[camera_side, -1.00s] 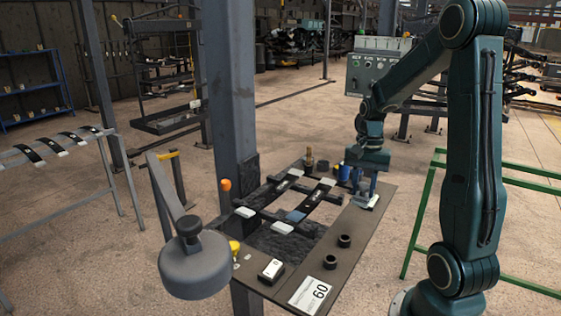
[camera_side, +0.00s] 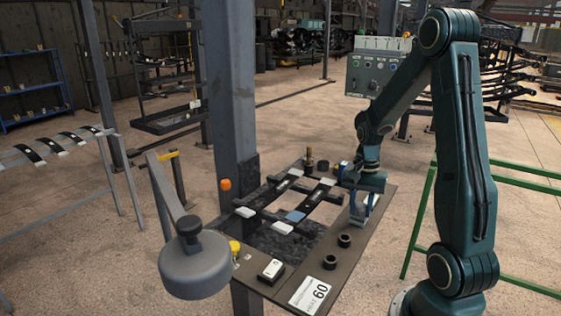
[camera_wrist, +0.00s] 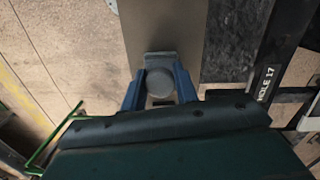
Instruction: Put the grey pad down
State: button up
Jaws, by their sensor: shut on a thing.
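My gripper (camera_side: 361,209) is low over the right edge strip of the dark bench plate (camera_side: 388,207). In the wrist view its two blue fingers (camera_wrist: 159,84) are shut on the grey pad (camera_wrist: 160,80), which shows as a round grey face with a squarer grey part behind it. In the side view the fingers mostly hide the pad. I cannot tell whether it touches the plate. A blue-grey block (camera_side: 296,216) lies on a dark spring leaf (camera_side: 315,204) left of my gripper.
Two black rings (camera_side: 344,240) stand in front of my gripper. A brass-coloured post (camera_side: 309,160) stands behind. A control box (camera_side: 377,76) is at the back.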

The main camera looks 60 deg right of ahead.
jog(key=shift+f, duration=0.15)
jog(key=o, duration=1)
jog(key=r, duration=0.8)
jog(key=d+r, duration=0.1)
jog(key=r, duration=0.3)
jog(key=shift+w+r, duration=0.15)
jog(key=a+r+n+t+h, duration=0.1)
jog(key=a+r+n, duration=0.2)
jog(key=a, duration=0.3)
jog(key=a+r+n+t+h, duration=0.1)
jog(key=a+r+n, duration=0.25)
jog(key=a, duration=0.35)
jog(key=shift+s+a+r+n+t+y, duration=0.15)
jog(key=shift+s+a+n+t, duration=0.5)
jog(key=shift+s+a+n, duration=0.8)
jog(key=shift+s+a+f+n+t+y, duration=0.15)
jog(key=shift+s+a+n+t, duration=0.55)
jog(key=shift+a+n, duration=1.35)
jog(key=shift+s+a+r+n+t+y, duration=0.2)
jog(key=shift+s+a+n+t, duration=0.45)
jog(key=shift+s+a+n, duration=1.05)
jog(key=shift+w+a+m, duration=0.45)
jog(key=shift+w+a, duration=0.05)
jog(key=shift+w, duration=0.15)
